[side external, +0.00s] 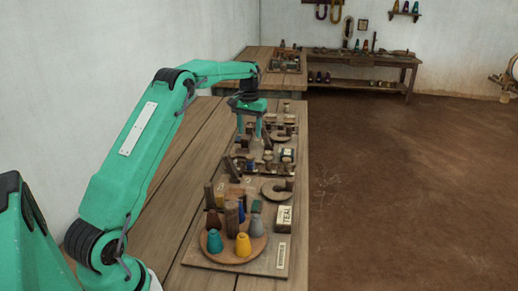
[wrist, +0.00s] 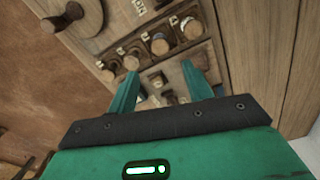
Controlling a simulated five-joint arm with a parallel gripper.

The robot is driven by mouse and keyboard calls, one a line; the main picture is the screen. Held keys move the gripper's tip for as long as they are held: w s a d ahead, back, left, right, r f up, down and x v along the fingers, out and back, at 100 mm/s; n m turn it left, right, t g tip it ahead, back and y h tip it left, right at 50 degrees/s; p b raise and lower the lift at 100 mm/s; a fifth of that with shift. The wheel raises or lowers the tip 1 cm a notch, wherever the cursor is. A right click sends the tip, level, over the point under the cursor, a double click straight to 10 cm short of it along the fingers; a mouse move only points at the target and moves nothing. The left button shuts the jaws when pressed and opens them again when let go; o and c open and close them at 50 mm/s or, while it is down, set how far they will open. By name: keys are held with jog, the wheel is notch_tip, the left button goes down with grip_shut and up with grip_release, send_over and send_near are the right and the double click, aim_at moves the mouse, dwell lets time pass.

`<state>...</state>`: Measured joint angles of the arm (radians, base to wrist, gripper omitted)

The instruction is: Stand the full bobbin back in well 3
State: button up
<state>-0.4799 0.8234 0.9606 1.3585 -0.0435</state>
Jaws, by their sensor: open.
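My gripper (side external: 249,136) hangs over the far part of the long wooden table, fingers pointing down. In the wrist view its two fingers (wrist: 160,92) are apart, with nothing held between them. Beyond the fingers, a slanting row of square dark wells holds round wooden-topped pieces; one well piece (wrist: 160,46) has a bluish rim, and another (wrist: 191,29) sits at the upper right end. Small pale tags lie beside the wells, too small to read. I cannot tell which well is number 3 or which piece is the full bobbin.
A round wooden tray (side external: 215,252) with coloured cones stands on the near board, beside upright wooden blocks and a tea box (side external: 284,217). A round wooden disc (wrist: 72,16) with a peg lies left of the wells. The table's left strip is bare.

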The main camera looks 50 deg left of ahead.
dwell(0.4)
jog(key=s+d+r+m+t, duration=0.1)
jog(key=s+d+r, duration=0.5)
jog(key=d+r, duration=0.15)
jog(key=s+d+r+m+t, duration=0.2)
jog(key=s+d+r, duration=0.35)
jog(key=d, duration=0.35)
jog(key=s+d+f+m+t, duration=0.1)
jog(key=s+d, duration=0.4)
jog(key=s, duration=0.5)
jog(key=s+d+f+m+t, duration=0.1)
jog(key=s+d+f+m, duration=0.1)
jog(key=s+d, duration=0.4)
jog(key=s, duration=0.4)
jog(key=shift+d+f+t, duration=0.25)
jog(key=shift+f+t, duration=0.05)
